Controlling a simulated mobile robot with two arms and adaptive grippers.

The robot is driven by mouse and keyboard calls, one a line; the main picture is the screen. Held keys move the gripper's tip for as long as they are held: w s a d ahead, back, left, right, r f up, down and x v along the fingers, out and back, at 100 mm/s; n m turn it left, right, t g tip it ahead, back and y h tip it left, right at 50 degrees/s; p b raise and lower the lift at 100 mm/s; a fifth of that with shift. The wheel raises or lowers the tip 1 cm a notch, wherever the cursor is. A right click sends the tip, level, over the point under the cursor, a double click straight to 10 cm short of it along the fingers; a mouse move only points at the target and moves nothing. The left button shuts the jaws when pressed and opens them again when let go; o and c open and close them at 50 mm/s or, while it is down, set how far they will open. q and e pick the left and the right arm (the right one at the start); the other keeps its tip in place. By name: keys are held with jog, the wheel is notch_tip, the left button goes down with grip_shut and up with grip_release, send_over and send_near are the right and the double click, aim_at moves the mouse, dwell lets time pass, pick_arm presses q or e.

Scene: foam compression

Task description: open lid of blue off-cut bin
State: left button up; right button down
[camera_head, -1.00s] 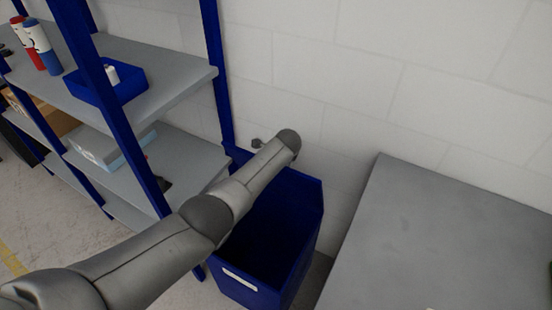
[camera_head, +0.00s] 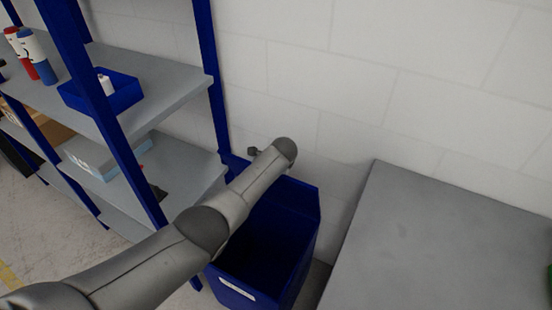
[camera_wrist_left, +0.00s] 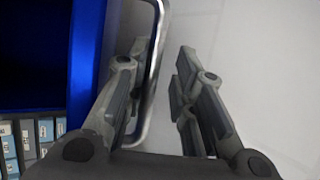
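The blue off-cut bin (camera_head: 255,285) stands on the floor between the shelf rack and the grey table. Its dark interior shows from above, and a blue panel (camera_head: 302,197) rises at its back; I cannot tell whether this is the lid. My left arm reaches across the bin and hides part of it. In the left wrist view my left gripper (camera_wrist_left: 163,62) is open. A bent metal bar, like a handle (camera_wrist_left: 154,75), passes between its fingers, close to the left finger. A blue surface (camera_wrist_left: 35,50) is left of it. My right gripper is not in view.
The shelf rack (camera_head: 186,88) at left holds a blue tray (camera_head: 128,96), bottles (camera_head: 38,58) and a box (camera_head: 92,160). A grey table (camera_head: 430,240) stands close on the bin's right. A pale block wall (camera_head: 350,60) is behind.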

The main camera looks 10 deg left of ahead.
pick_arm(q)
jog(key=shift+s+d, duration=0.1)
jog(key=shift+s+d+r, duration=0.15)
jog(key=shift+s+r, duration=0.05)
jog(key=shift+r, duration=0.3)
jog(key=v, duration=1)
jog(key=shift+s+r, duration=0.2)
jog(key=shift+r, duration=0.2)
